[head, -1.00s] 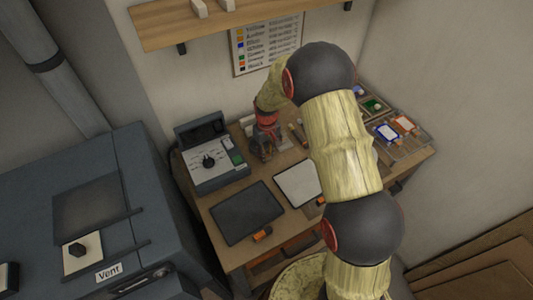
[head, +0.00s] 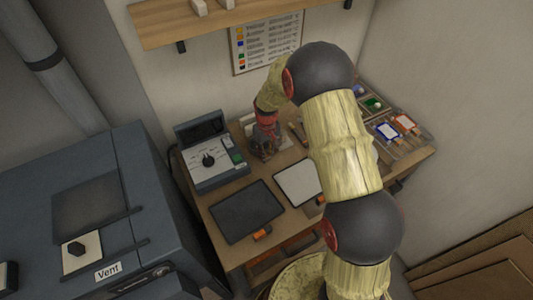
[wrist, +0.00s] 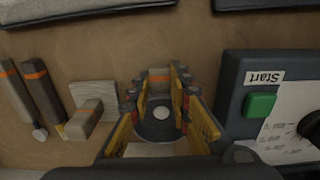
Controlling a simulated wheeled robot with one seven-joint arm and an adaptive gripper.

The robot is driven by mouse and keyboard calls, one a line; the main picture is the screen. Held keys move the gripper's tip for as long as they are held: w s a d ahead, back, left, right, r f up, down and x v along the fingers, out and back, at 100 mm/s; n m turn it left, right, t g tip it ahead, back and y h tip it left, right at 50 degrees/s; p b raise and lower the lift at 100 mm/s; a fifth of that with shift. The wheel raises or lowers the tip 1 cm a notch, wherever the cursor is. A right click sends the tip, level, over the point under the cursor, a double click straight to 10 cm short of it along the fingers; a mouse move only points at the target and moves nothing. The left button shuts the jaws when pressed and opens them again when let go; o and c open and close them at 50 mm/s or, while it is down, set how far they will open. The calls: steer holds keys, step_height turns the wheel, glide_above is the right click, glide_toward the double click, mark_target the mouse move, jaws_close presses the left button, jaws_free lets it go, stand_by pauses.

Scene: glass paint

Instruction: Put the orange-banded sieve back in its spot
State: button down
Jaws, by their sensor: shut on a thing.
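My gripper (head: 265,150) is low over the back left part of the table, just right of the grey control box. In the wrist view its yellow fingers (wrist: 158,80) are closed on a pale block-like part with an orange band (wrist: 159,77), which I take as the orange-banded sieve. A dark grey round shape with a light spot shows between the fingers below that band; I cannot tell if it is part of the sieve. In the head view the held thing is mostly hidden by the gripper. I cannot tell whether it touches the table.
The control box (head: 209,162) with a green button stands close to the gripper. Left in the wrist view are orange-banded tools (wrist: 42,90) and an orange-banded block (wrist: 87,118) by a pale pad. A dark plate (head: 245,212) and white sheet (head: 297,183) lie in front.

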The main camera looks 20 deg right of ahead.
steer(key=shift+f, duration=0.25)
stand_by(0.4)
steer(key=c, duration=1.6)
jaws_free()
step_height(320, 180, up, 12)
steer(key=shift+f, duration=0.1)
